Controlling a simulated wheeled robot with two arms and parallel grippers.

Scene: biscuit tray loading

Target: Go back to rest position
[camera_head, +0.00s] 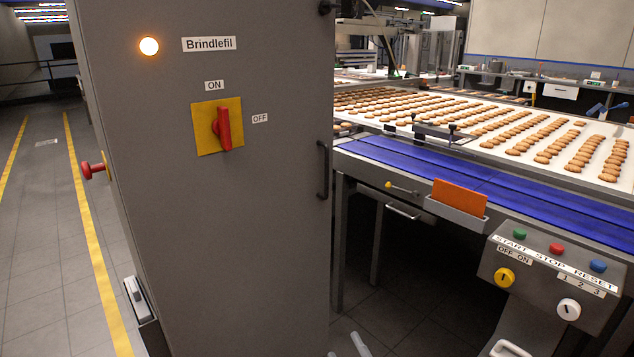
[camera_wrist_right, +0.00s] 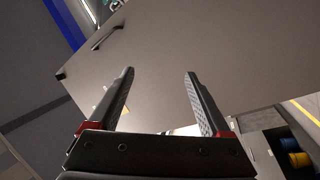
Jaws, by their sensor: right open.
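My right gripper (camera_head: 345,345) shows only as pale fingertips at the bottom edge of the head view, low in front of the grey cabinet and the dark space beside it. In the right wrist view its two fingers (camera_wrist_right: 159,73) stand wide apart with nothing between them. A plain cabinet face fills the view beyond them. The grey cabinet (camera_head: 270,270) carries a red rotary switch (camera_head: 223,130) on a yellow plate, its handle upright, in line with the ON label. A lamp (camera_head: 149,46) glows above it. My left gripper is not in view.
A blue conveyor (camera_head: 400,157) with rows of biscuits (camera_head: 470,115) behind it runs to the right. A control box (camera_head: 548,272) with buttons and knobs juts out at lower right. A red knob (camera_head: 92,171) sticks out of the cabinet's left side. Open floor (camera_head: 40,250) lies at left.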

